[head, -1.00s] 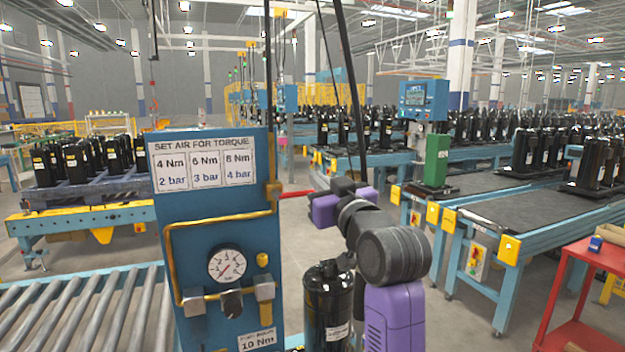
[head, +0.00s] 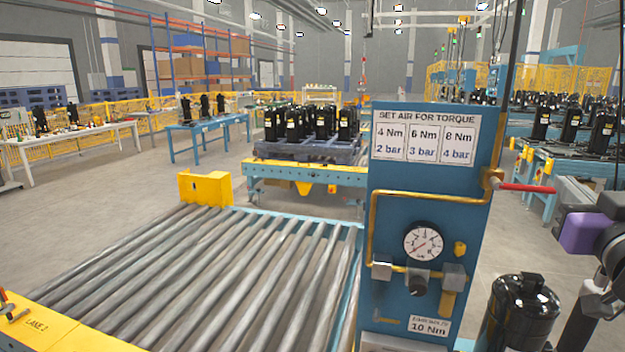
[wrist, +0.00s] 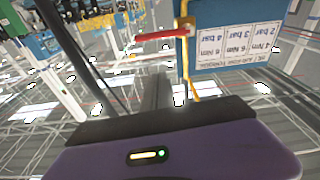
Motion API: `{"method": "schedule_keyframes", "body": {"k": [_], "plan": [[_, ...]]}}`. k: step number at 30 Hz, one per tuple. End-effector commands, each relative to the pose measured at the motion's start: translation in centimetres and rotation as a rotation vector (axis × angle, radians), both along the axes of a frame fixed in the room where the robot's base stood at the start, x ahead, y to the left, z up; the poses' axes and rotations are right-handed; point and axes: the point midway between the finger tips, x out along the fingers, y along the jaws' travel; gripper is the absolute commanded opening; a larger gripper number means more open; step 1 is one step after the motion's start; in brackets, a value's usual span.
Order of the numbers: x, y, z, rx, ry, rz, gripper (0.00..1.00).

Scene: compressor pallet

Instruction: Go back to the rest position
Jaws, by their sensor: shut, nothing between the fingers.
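My gripper (head: 566,230), with a purple body, is at the right edge of the head view, to the right of the red lever (head: 527,187) of the blue air panel (head: 455,210). It is shut and empty, and apart from the lever. In the wrist view, the purple body with a small lit display fills the bottom, and the red lever (wrist: 160,35) and blue panel (wrist: 235,45) show beyond it, upside down. Much of my arm is cut off by the head view's right edge.
A black compressor (head: 520,312) stands below my arm, right of the panel. A roller conveyor (head: 200,275) with a yellow end stop (head: 206,188) lies left of the panel. A pallet of black compressors (head: 312,145) stands behind. Open floor lies at the left.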

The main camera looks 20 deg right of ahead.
Motion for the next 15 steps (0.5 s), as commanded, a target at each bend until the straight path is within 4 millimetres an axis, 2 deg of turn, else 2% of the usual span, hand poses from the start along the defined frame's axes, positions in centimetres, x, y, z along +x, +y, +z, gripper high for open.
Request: {"method": "schedule_keyframes", "body": {"k": [4,9,11,15], "plan": [[-0.2,0.0,1.2,-0.016,-0.048,-0.004,0.0],[-1.2,0.3,4.2,-0.077,-0.181,-0.015,0.0],[-1.5,0.7,4.1,-0.095,-0.216,-0.014,0.0],[-1.6,2.3,2.2,-0.114,-0.256,0.006,0.0]]}}
